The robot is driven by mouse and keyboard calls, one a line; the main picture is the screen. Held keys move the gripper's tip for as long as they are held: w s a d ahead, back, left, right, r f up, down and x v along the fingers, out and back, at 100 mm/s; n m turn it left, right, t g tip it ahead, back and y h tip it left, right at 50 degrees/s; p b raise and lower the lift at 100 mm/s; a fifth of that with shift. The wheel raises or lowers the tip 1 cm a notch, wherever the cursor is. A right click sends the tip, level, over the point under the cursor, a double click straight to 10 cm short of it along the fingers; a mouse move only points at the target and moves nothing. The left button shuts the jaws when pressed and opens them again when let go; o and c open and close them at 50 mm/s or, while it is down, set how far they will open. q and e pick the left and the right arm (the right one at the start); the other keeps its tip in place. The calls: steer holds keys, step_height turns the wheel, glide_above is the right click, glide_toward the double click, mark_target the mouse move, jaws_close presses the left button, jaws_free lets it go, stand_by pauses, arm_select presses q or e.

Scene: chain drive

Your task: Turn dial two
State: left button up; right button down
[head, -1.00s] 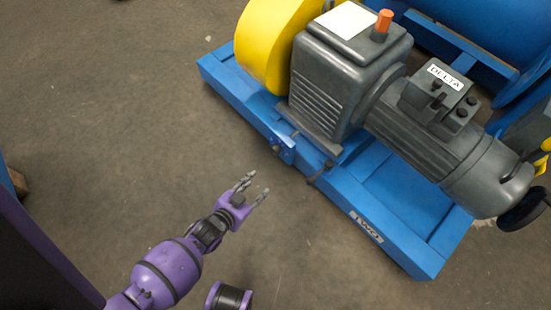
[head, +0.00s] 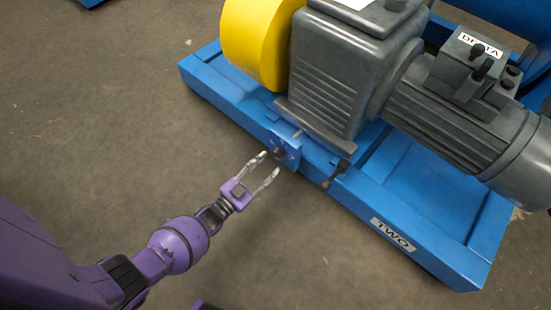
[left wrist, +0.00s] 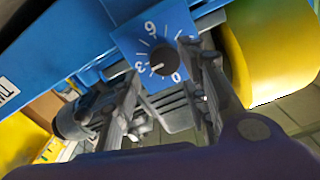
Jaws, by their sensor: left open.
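The dial (head: 279,152) is a small dark knob on a blue plate at the near side of the blue base frame. In the left wrist view the dark knob (left wrist: 163,61) sits on a blue face with white tick marks and the numbers 0, 3 and 6. A label reading TWO (head: 393,234) is on the same frame, to the right. My left gripper (head: 270,163) is open, its fingertips just short of the dial, with one finger to each side of it. In the left wrist view the fingers frame the knob; contact cannot be told. My right gripper is not in view.
A grey gearbox (head: 340,75) and motor (head: 455,118) stand on the blue frame above the dial. A yellow guard (head: 252,40) is to the left. A dark crank-like part (head: 335,175) sticks out right of the dial. The floor (head: 120,130) at left is clear.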

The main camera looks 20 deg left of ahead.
mark_target(277, 158)
arm_select(q)
steer(key=shift+b+x, duration=0.65)
steer(key=shift+x, duration=1.75)
steer(key=c, duration=1)
steer(key=shift+d+f, duration=0.1)
jaws_close()
steer(key=shift+s, duration=0.1)
